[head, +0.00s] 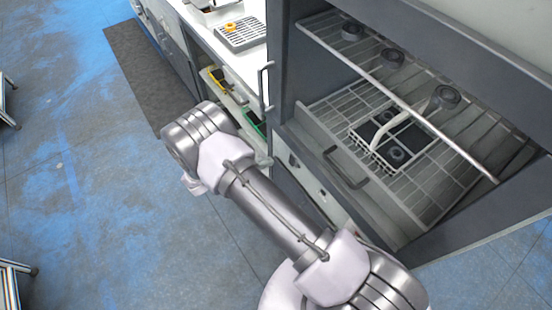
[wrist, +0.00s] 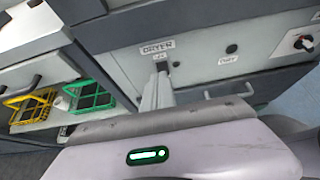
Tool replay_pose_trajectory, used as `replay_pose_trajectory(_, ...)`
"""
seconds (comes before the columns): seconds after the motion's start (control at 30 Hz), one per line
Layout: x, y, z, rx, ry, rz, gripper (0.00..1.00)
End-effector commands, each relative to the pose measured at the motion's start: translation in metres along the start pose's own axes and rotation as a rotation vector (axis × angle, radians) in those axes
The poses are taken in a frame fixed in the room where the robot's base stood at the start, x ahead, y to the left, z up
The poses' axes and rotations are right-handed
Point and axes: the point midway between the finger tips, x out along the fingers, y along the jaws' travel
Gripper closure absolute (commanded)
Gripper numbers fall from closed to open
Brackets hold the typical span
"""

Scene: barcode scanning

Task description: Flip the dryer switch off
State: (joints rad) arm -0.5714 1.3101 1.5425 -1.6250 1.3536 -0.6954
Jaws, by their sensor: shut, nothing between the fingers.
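In the wrist view, the dryer's pale panel (wrist: 200,68) has a "DRYER" label (wrist: 157,47). The small dark switch (wrist: 161,65) sits just below that label, partly hidden by my fingertips. My gripper (wrist: 161,76) is shut and empty, its fingertips right at the switch. I cannot tell whether they touch it or which way it is set. In the head view, the panel (head: 310,184) is partly behind my arm, and neither the switch nor my fingertips can be made out.
A dark round control (wrist: 231,48) and a black rotary knob (wrist: 303,42) are to the right on the panel. Yellow (wrist: 30,106) and green (wrist: 90,95) baskets are at left. The open cabinet's wire rack (head: 440,165) is at right in the head view.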

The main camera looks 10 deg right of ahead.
Motion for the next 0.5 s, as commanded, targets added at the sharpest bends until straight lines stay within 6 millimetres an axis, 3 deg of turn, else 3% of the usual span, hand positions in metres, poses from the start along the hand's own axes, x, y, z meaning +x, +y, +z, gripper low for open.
replay_pose_trajectory(0.03,-0.012,0.001,0.004,0.000,0.000,0.003,1.00)
replay_pose_trajectory(0.2,-0.035,0.000,0.008,0.000,0.000,0.001,1.00)
replay_pose_trajectory(0.5,-0.042,0.000,0.008,0.000,0.000,0.000,1.00)
